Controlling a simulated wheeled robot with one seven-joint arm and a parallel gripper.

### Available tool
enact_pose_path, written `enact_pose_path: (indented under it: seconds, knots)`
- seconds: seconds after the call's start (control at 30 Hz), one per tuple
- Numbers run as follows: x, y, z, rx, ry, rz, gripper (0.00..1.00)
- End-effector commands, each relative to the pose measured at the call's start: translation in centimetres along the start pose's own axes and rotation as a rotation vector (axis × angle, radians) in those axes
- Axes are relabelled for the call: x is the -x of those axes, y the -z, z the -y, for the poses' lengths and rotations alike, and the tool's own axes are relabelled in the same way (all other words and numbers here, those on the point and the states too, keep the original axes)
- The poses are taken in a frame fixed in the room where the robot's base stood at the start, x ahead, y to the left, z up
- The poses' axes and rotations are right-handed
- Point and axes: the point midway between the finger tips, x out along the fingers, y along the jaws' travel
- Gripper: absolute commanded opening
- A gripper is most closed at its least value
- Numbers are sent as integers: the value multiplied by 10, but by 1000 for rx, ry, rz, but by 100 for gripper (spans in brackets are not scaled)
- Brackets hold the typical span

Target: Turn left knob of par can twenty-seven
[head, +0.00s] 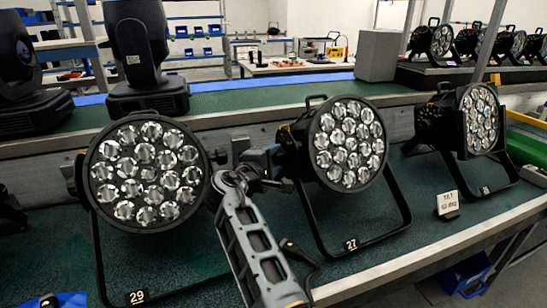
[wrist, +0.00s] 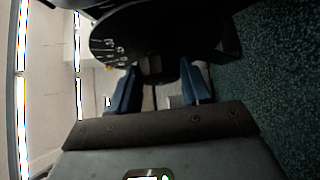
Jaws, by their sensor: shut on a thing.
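Par can twenty-seven (head: 349,143) is a black round lamp with several clear lenses, on a black yoke stand labelled 27 (head: 350,244). It stands in the middle of the green bench. My gripper (head: 268,163) reaches up from the front and is at the lamp's left side, at the yoke joint. In the wrist view the two blue fingers (wrist: 160,90) are on either side of a small dark part, the left knob (wrist: 151,68), under the black lamp body (wrist: 155,30). The knob is mostly hidden in the head view, and its turn angle cannot be told.
Par can 29 (head: 146,172) stands close to the left of my arm. Another par can (head: 480,121) stands to the right, with a small white sign (head: 447,203) in front. Moving-head lamps (head: 140,55) stand on the shelf behind. A blue bin (head: 466,275) is below the bench.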

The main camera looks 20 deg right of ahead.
Motion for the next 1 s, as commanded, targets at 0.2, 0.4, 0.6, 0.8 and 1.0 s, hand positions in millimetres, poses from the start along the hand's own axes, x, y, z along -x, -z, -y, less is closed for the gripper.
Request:
enact_pose_path:
  seconds: [0.2, 0.4, 0.6, 0.8, 1.0]
  knots:
    - [1, -2, -9, 82, 74, 1, 17]
    - [1, -2, -13, 203, 178, 2, 17]
    - [-1, -1, -14, 345, 302, 2, 18]
    - [-2, 1, -13, 489, 427, 2, 18]
    - [-4, 4, -11, 631, 552, 2, 18]
